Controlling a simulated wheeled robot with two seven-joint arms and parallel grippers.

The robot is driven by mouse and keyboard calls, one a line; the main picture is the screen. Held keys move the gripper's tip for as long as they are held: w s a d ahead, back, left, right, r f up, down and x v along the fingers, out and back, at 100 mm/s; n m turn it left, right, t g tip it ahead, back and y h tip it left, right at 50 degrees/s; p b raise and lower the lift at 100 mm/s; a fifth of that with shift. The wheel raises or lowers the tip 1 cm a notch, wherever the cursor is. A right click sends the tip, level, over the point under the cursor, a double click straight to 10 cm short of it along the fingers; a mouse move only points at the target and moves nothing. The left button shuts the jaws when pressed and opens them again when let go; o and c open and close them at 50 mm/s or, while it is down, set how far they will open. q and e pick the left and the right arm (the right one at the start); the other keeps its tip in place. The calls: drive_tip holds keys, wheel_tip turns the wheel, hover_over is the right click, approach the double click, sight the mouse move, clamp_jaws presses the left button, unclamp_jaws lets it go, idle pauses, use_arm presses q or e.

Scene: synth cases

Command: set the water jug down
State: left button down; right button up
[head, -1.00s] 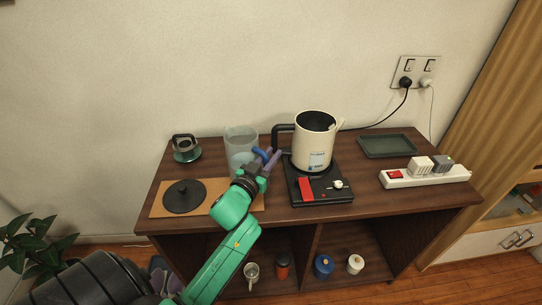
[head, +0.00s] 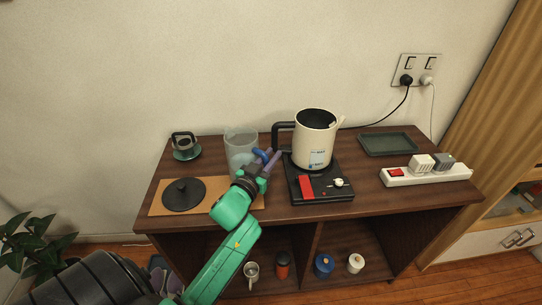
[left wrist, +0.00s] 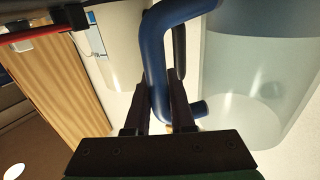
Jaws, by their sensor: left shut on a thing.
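The water jug (head: 240,146) is a clear, pale bluish vessel with a blue handle, upright at the back of the dark wooden cabinet top, left of the kettle. It also shows large at the right of the left wrist view (left wrist: 252,85). My left gripper (head: 265,170) is shut on the jug's blue handle; in the left wrist view the handle (left wrist: 153,55) passes between the two dark fingers. My arm hides part of the jug's lower side. I cannot tell whether its base touches the surface.
A cream kettle (head: 314,145) stands on a black hot plate (head: 312,192) close right of the jug. A cork mat (head: 213,198) with a black lid (head: 184,194) lies to the left. A black-handled lidlike item (head: 186,150), a green tray (head: 388,144) and a power strip (head: 400,179) are also on top.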

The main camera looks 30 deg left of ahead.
use_arm(q)
drive_tip(key=c, duration=0.7)
unclamp_jaws()
drive_tip(key=shift+r, duration=0.15)
drive_tip(key=shift+s+f, duration=0.25)
drive_tip(key=shift+s, duration=0.3)
drive_tip(key=s, duration=0.4)
drive_tip(key=s+b, duration=0.1)
drive_tip(key=s, duration=0.4)
drive_tip(key=s+d+b, duration=0.1)
drive_tip(key=s, duration=0.3)
drive_tip(key=shift+s+r, duration=0.2)
drive_tip(key=shift+s, duration=0.05)
